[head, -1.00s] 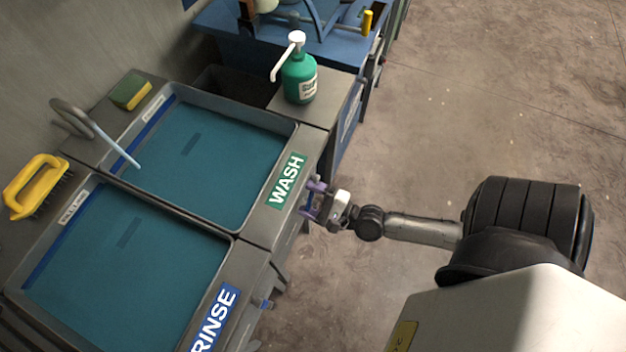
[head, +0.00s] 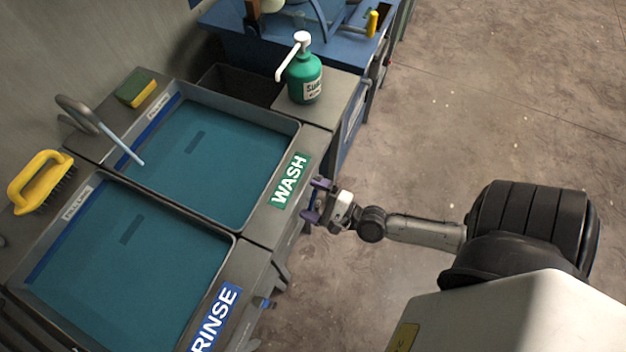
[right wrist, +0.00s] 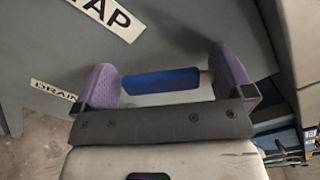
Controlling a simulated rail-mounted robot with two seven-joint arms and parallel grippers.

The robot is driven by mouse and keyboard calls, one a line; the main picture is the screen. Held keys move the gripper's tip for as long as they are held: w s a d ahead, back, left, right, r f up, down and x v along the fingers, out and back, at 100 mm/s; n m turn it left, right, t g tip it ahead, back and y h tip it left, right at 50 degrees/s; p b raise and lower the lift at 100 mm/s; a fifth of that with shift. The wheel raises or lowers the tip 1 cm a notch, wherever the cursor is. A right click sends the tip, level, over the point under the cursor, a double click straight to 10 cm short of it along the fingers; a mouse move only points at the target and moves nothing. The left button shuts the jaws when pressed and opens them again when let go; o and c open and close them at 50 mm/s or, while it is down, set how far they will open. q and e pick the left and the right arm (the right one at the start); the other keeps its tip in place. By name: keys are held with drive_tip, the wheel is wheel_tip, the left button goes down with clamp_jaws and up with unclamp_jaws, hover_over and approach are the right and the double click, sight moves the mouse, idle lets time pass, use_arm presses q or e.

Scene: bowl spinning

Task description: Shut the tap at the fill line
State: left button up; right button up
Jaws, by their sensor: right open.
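The wash basin (head: 275,122) holds teal water. A pale stream (head: 123,148) runs into it from the curved grey tap spout (head: 78,112). A blue band, the fill line (head: 150,132), shows on the left wall just above the water. My right gripper (head: 317,201) is at the counter's front, below the WASH sign. In the right wrist view, its purple fingers (right wrist: 163,84) are open on either side of a blue handle (right wrist: 160,80), near a TAP label (right wrist: 110,15). Whether they touch it I cannot tell. My left gripper is out of view.
The rinse basin (head: 232,262) also holds teal water, and a small blue handle (head: 265,302) shows at its front. A green soap dispenser (head: 305,80), a sponge (head: 136,88) and a yellow brush (head: 40,180) stand around the basins. A DRAIN label (right wrist: 54,90) is beside my gripper. The floor at right is clear.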

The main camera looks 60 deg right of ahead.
drive_tip(key=s+d+p, duration=0.1)
drive_tip(key=s+d, duration=0.1)
drive_tip(key=s, duration=1.1)
drive_tip(key=shift+s, duration=0.3)
idle(0.4)
